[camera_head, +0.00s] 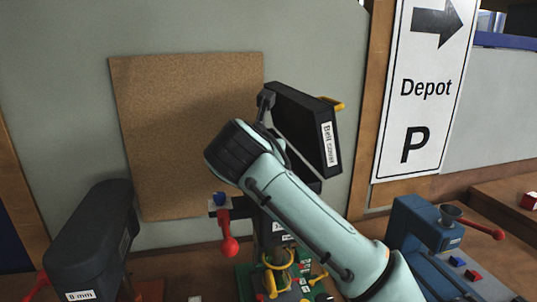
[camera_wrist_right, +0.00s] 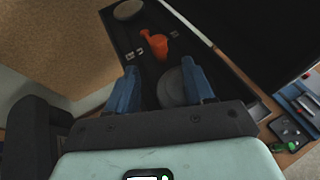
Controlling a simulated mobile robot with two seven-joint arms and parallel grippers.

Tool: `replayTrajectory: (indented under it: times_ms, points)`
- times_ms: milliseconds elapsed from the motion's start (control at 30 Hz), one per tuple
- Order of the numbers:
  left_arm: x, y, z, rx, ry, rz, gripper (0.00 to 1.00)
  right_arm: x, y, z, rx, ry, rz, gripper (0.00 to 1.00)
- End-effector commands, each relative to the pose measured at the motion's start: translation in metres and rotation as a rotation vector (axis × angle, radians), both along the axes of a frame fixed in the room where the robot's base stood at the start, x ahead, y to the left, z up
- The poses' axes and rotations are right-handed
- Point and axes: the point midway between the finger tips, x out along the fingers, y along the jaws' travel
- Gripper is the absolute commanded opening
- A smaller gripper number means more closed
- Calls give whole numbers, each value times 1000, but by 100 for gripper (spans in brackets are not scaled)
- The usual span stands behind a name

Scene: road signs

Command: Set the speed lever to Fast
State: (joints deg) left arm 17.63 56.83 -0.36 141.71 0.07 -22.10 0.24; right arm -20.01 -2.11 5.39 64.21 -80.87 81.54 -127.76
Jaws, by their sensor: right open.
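The black belt cover (camera_head: 327,140), labelled "Belt cover", stands open at the top of a machine in the head view. In the right wrist view, the dark housing (camera_wrist_right: 215,60) is open and holds a short orange lever (camera_wrist_right: 153,46) with small pale plates beside it. No lettering on them is readable. A grey disc (camera_wrist_right: 173,88) lies between the fingers in the picture. My right gripper (camera_wrist_right: 162,75) is open, with two blue fingers pointing into the housing below the orange lever, apart from it. In the head view my wrist hides most of the housing.
A red-knobbed handle (camera_head: 229,246) hangs below the housing. A dark machine (camera_head: 88,240) stands at left, a blue machine (camera_head: 425,225) at right. A cork board (camera_head: 185,120) is behind. Yellow and green parts (camera_head: 277,275) crowd the bench below.

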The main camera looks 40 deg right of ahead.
Motion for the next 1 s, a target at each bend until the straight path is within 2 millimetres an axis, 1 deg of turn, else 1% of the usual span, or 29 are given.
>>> replayTrajectory:
  times_ms: [33, 100, 300, 500, 767, 800, 867, 900, 933, 1000]
  points:
    - [-1, 0, -1, -1, 2, -1, 0, 7, -9, -6, 0, 3, -4, 52]
    - [-1, 0, -1, -1, 2, -1, 0, 15, -19, -10, -1, 3, -3, 52]
    - [0, 0, 0, 0, 0, -1, 0, 32, -40, -21, 0, 0, -2, 52]
    - [0, 0, 0, 0, 0, -1, 0, 39, -48, -25, 1, -1, 1, 52]
    - [0, 0, 0, 0, 0, -1, 0, 39, -49, -25, 0, -2, 1, 52]
    - [0, 0, 0, 0, 0, -1, 0, 39, -49, -25, 0, -2, 1, 39]
    - [0, 0, 0, 0, 0, -1, 0, 39, -49, -25, 0, -2, 1, 20]
    - [0, 0, 0, 0, 0, -1, 0, 39, -49, -25, 0, -2, 1, 7]
    - [0, 0, 0, 0, 0, -1, 0, 39, -49, -25, 0, -2, 1, 0]
    - [0, 0, 0, 0, 0, -1, 0, 39, -49, -25, 0, -2, 1, 0]
